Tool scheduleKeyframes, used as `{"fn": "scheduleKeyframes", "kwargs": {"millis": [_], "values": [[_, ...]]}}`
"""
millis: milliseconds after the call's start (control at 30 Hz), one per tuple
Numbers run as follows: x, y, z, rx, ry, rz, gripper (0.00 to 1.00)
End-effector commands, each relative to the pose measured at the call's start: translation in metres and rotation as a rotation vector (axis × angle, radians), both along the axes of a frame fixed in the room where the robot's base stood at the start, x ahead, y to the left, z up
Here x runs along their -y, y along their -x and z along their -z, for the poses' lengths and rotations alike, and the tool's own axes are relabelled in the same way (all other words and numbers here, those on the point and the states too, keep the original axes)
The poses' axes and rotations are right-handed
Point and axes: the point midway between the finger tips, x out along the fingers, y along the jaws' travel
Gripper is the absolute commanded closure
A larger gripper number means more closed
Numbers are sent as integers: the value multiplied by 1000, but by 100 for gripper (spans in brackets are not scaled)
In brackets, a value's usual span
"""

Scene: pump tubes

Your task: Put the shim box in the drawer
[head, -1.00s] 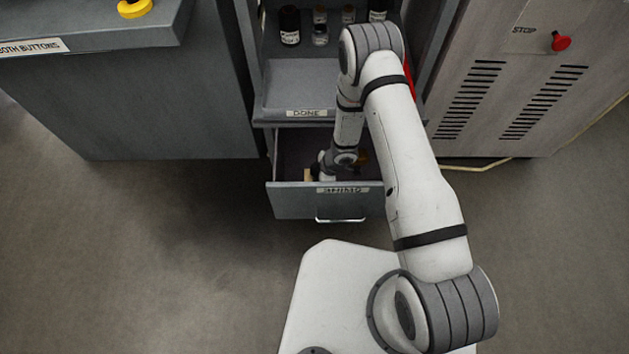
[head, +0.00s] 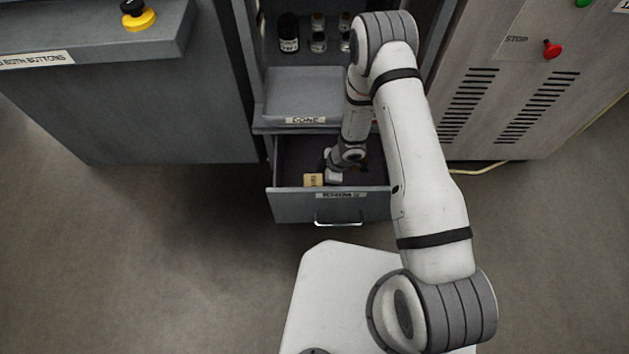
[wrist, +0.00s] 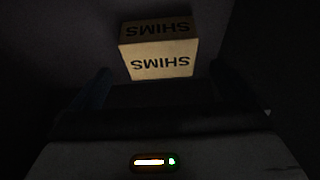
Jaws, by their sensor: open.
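The shim box (head: 313,180), a small tan box, lies inside the open drawer (head: 290,205) near its front left part in the head view. In the wrist view the shim box (wrist: 158,52) shows two faces marked SHIMS, just beyond the fingers and apart from them. My gripper (wrist: 152,90) is open and empty, with a dark finger on each side. In the head view my wrist is down in the drawer, to the right of the box, and hides part of the drawer floor. The fingertips are hard to make out there.
A grey tray labelled DONE (head: 300,95) sits above the drawer, with several bottles (head: 289,33) on the shelf behind it. A bench with a yellow-based button (head: 138,15) stands at left. A vented cabinet with a red button (head: 551,48) stands at right.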

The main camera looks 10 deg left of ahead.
Motion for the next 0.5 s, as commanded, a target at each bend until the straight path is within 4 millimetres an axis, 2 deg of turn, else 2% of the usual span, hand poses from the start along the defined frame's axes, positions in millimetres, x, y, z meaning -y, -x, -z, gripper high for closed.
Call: {"fn": "scheduleKeyframes", "kwargs": {"millis": [33, 200, 333, 500], "values": [[4, -2, -17, 1, 0, 2, 0], [16, -4, -45, 1, 0, 2, 0], [22, -5, -56, 0, 0, 1, 0], [24, -6, -61, -1, 0, 2, 0]]}}
